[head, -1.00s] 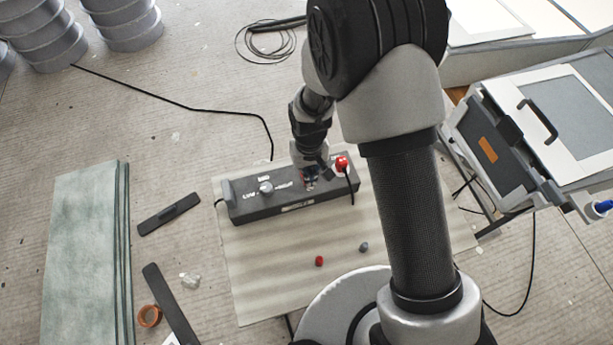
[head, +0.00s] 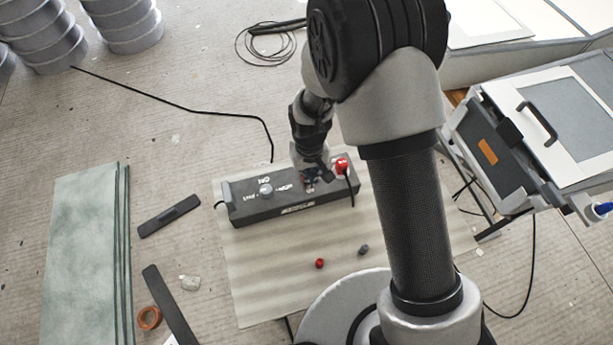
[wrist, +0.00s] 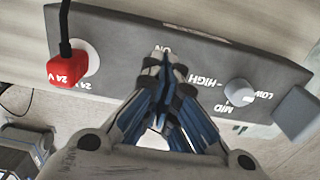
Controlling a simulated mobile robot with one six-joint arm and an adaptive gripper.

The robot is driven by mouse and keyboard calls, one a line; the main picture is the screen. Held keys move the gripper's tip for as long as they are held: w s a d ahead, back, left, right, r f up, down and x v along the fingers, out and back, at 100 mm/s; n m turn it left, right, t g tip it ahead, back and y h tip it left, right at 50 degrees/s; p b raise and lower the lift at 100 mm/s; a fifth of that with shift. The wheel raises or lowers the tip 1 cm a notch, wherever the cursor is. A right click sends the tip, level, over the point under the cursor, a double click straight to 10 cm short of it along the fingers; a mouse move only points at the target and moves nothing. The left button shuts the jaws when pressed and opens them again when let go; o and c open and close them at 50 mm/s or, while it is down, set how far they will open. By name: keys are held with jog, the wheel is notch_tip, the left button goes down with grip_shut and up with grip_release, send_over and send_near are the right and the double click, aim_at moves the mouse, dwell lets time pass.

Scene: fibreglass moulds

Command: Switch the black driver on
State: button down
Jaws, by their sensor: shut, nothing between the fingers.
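The black driver (head: 245,210) is a long dark box lying on a pale mat. In the wrist view its top face (wrist: 205,52) carries the words ON, HIGH, MID and LOW. A grey round knob (head: 266,190) sits left of my gripper in the head view and shows in the wrist view (wrist: 238,92). A red 24 V plug (head: 342,165) with a black cable is at the right end, also in the wrist view (wrist: 65,71). My gripper (wrist: 162,62) is shut and empty, its fingertips at the ON label. The fingers hide the switch; I cannot tell its position or whether they touch it.
The pale mat (head: 262,290) has a small red piece (head: 319,264) and a grey piece (head: 363,249) in front of the driver. Green sheets (head: 80,260) and dark bars (head: 169,215) lie left. A grey case (head: 490,150) stands right. A black cable crosses the floor behind.

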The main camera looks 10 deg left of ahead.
jog(key=shift+f+b, duration=0.85)
jog(key=shift+f, duration=0.35)
dwell(0.6)
jog(key=shift+r, duration=0.15)
jog(key=shift+r+p, duration=2.5)
jog(key=shift+r, duration=0.9)
jog(key=shift+r, duration=0.1)
jog(key=s+d+r+m+t, duration=0.1)
jog(key=d+r, duration=0.5)
jog(key=r, duration=0.5)
jog(key=s+d+r+m+t, duration=0.15)
jog(key=d+r, duration=0.35)
jog(key=r, duration=0.7)
jog(key=s+d+r+m+t, duration=0.1)
jog(key=s+d+r, duration=0.3)
jog(key=s, duration=0.3)
jog(key=s+d+r+m+t, duration=0.1)
jog(key=s+d+r, duration=0.3)
jog(key=s, duration=0.4)
jog(key=shift+d+r+m, duration=0.3)
jog(key=shift+d+m, duration=0.05)
jog(key=shift+d, duration=0.2)
